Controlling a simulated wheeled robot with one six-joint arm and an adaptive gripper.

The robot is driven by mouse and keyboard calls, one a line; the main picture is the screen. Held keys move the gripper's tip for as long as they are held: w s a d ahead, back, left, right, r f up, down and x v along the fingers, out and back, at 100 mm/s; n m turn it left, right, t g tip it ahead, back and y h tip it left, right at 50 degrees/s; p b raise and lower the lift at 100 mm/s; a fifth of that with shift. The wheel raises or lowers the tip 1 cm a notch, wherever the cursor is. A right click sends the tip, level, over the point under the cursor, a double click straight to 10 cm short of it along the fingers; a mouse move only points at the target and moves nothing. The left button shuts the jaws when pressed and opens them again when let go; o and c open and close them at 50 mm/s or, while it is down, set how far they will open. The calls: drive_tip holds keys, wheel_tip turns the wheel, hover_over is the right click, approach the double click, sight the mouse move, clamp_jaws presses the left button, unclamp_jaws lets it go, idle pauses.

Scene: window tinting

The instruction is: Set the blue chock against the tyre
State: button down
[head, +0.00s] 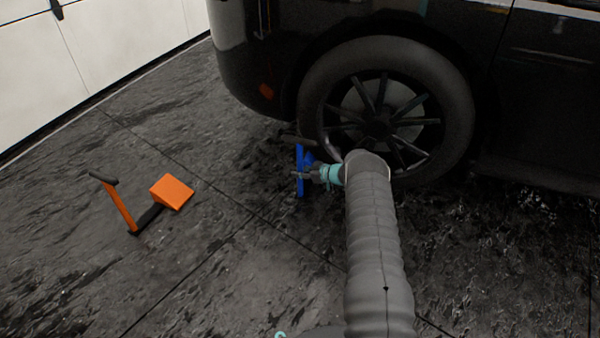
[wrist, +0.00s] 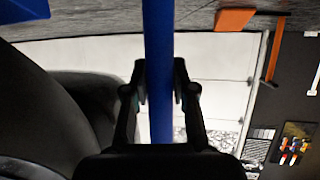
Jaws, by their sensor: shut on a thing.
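The blue chock (head: 300,186) is at the lower left of the tyre (head: 452,100) in the head view. Its upright handle shows, with a dark grip at the top; its wedge is mostly hidden there. My gripper (head: 312,173) is shut on the handle. In the wrist view the blue handle (wrist: 158,35) runs between my two fingers (wrist: 159,85), and a blue part of the wedge (wrist: 22,10) shows at the top left corner. I cannot tell whether the wedge touches the tyre or the floor.
An orange chock (head: 172,192) with its own handle stands on the dark floor at the left, clear of the car. The black car body (head: 250,65) overhangs behind the tyre. A white garage door (head: 110,40) is at the far left. Floor between the chocks is free.

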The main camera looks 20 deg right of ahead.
drive_tip(key=shift+s+f, duration=0.1)
drive_tip(key=shift+f, duration=0.65)
drive_tip(key=c, duration=0.9)
unclamp_jaws()
drive_tip(key=shift+d+f, duration=0.1)
drive_tip(key=shift+f, duration=0.05)
drive_tip(key=shift+o, duration=0.2)
drive_tip(key=v, duration=1.2)
